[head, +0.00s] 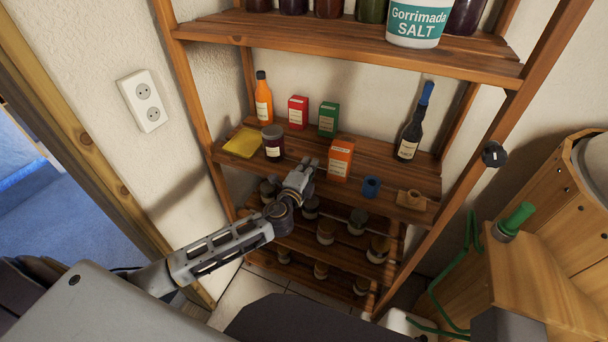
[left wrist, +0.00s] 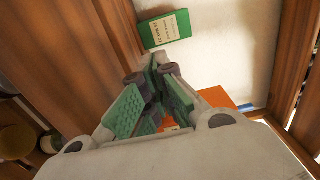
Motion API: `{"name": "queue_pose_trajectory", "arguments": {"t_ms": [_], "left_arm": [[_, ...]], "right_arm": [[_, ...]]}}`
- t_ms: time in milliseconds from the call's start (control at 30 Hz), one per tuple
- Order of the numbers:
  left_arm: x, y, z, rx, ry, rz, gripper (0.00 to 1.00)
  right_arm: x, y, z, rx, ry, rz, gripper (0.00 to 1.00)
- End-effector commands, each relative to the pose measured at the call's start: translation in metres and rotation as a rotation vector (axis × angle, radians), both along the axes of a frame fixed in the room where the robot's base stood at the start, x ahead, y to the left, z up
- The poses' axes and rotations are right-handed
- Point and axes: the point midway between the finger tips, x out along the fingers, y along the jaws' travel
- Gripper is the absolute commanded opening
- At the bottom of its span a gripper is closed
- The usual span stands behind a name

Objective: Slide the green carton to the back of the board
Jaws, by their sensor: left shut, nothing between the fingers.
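The green carton (head: 328,119) stands upright on the middle wooden board (head: 222,157), toward its back, between a red carton (head: 298,112) and the dark bottle. In the left wrist view the green carton (left wrist: 165,30) shows beyond the fingertips, apart from them. My left gripper (head: 309,166) is shut and empty. It is at the front of the board, between the dark jar and the orange carton (head: 341,160). In the left wrist view the left gripper (left wrist: 155,65) partly hides the orange carton (left wrist: 216,97). My right gripper is not in view.
A blue cup (head: 371,186), a small wooden item (head: 411,199) and a dark bottle (head: 411,128) are to the right. The upper shelf (head: 350,53) overhangs.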

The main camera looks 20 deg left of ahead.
Motion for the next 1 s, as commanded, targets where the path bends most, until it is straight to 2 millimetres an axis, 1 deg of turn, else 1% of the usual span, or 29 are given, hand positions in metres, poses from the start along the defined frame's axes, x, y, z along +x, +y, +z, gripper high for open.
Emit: {"name": "queue_pose_trajectory", "arguments": {"t_ms": [33, 267, 500, 600, 700, 1000], "left_arm": [[-0.005, 0.000, -0.001, 0.000, 0.001, -0.001, 0.00], [-0.025, 0.000, -0.001, 0.000, 0.000, 0.000, 0.00], [-0.040, 0.000, 0.000, 0.000, 0.000, -0.001, 0.00], [-0.043, 0.000, 0.000, 0.000, 0.000, 0.000, 0.00], [-0.045, 0.000, 0.000, 0.000, 0.000, 0.000, 0.00], [-0.045, 0.000, 0.000, 0.000, 0.000, 0.000, 0.00]], "right_arm": [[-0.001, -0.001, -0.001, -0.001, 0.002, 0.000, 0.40], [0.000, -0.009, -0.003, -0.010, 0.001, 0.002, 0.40], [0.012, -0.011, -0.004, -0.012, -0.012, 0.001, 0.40], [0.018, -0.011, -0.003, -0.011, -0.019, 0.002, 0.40], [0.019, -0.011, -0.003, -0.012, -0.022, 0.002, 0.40], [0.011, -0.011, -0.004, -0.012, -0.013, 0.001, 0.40]]}}
